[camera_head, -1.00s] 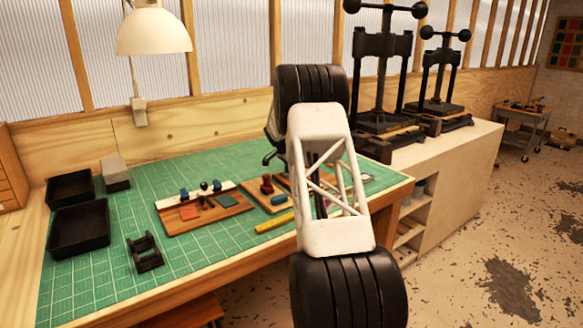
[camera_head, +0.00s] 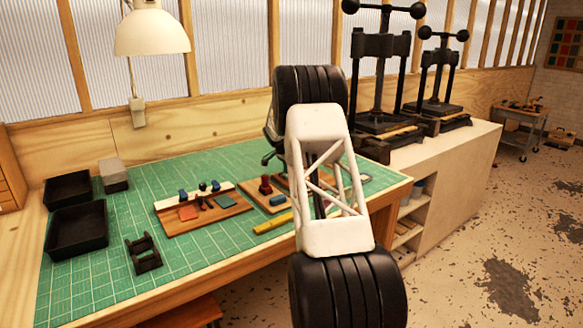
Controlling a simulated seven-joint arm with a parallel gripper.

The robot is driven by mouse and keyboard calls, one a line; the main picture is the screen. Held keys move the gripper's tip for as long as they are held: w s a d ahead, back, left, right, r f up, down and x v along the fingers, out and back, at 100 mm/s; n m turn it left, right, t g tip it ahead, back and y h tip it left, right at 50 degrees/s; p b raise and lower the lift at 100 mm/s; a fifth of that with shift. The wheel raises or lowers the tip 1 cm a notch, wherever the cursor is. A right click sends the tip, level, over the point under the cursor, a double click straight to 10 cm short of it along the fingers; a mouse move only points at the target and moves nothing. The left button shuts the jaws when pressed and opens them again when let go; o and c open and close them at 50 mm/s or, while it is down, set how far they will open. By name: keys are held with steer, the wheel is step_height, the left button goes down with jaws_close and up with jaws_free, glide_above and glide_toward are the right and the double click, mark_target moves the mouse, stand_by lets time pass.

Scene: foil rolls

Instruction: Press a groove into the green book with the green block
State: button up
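A small dark green flat piece (camera_head: 226,201), which looks like the green book, lies on the right of a wooden board (camera_head: 176,228) on the mat. An orange-red flat piece (camera_head: 188,213) lies to its left. A small teal block (camera_head: 278,200) sits on a second wooden board to the right; I cannot tell if it is the green block. My arm stands in front of the table's right part and hides things there. A dark hooked part of my gripper (camera_head: 269,158) seems to show just left of the arm, above the mat. Its fingers are mostly hidden.
A red stamp-like piece (camera_head: 265,185) stands behind the teal block. A yellow bar (camera_head: 272,223) lies in front. Two black trays (camera_head: 78,232), a grey-white block (camera_head: 113,175) and a black stand (camera_head: 143,254) are at left. Black presses (camera_head: 380,80) stand at right. The mat's front left is clear.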

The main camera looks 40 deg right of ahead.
steer(key=shift+a+f, duration=0.4)
steer(key=shift+a, duration=0.4)
stand_by(1.0)
steer(key=shift+a, duration=0.75)
stand_by(0.9)
steer(key=shift+d+r, duration=0.2)
steer(key=shift+d, duration=0.25)
steer(key=shift+d+r, duration=0.2)
steer(key=shift+d, duration=0.25)
stand_by(1.5)
steer(key=shift+d+f, duration=0.2)
steer(key=shift+d, duration=0.6)
stand_by(0.7)
steer(key=shift+s+a+f, duration=0.1)
stand_by(0.6)
